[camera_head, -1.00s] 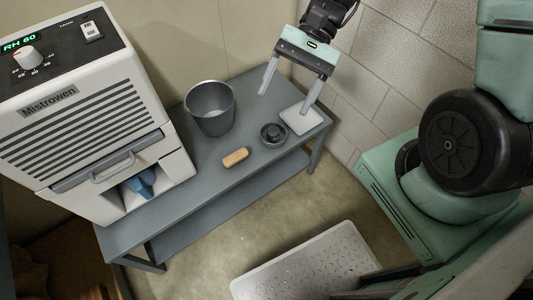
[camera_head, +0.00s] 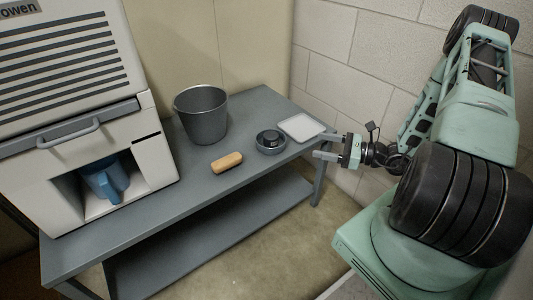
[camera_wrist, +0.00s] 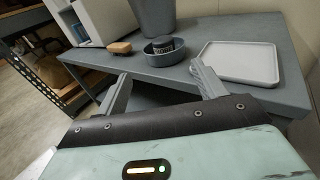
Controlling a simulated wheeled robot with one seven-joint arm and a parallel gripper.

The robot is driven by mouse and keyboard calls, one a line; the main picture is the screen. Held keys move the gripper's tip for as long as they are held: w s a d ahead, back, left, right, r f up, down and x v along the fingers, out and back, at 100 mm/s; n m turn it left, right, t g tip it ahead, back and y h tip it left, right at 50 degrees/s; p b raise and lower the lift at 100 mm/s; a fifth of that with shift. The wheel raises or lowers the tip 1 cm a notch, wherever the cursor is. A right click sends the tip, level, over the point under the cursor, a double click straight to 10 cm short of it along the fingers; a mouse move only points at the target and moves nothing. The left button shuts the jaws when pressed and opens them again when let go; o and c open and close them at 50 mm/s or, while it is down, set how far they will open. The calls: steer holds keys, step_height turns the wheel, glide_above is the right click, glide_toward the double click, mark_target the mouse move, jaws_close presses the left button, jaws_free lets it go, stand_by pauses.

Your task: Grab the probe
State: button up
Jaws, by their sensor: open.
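A dark, short cylindrical piece (camera_head: 270,136) sits inside a round grey dish (camera_head: 271,149) on the grey table; it may be the probe, but I cannot tell for sure. The dish and the dark piece (camera_wrist: 164,45) also show in the wrist view, beyond my fingers. My gripper (camera_head: 317,148) is open and empty at the table's right end, its fingers pointing left towards the table. In the wrist view my two fingers (camera_wrist: 160,75) are spread apart, with the dish beyond the gap between them.
A white square tray (camera_head: 302,127) lies right of the dish. A wooden block (camera_head: 227,162) lies left of it, and a grey bucket (camera_head: 202,117) stands behind. A white slatted machine (camera_head: 70,70) with a blue jug (camera_head: 106,181) fills the left. A block wall (camera_head: 330,50) stands behind.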

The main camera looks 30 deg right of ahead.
steer(key=b, duration=0.4)
glide_toward(271, 134)
steer(key=x, duration=0.4)
steer(key=shift+w+a+f, duration=0.1)
steer(key=shift+a+f, duration=0.1)
steer(key=shift+a, duration=0.2)
steer(key=b+x, duration=0.2)
steer(key=x, duration=0.2)
steer(key=shift+w+a, duration=0.1)
steer(key=shift+w, duration=0.35)
steer(key=shift+w+a, duration=0.15)
steer(key=shift+w, duration=0.1)
steer(key=c, duration=1.2)
steer(key=shift+o, duration=0.2)
steer(key=shift+r, duration=0.1)
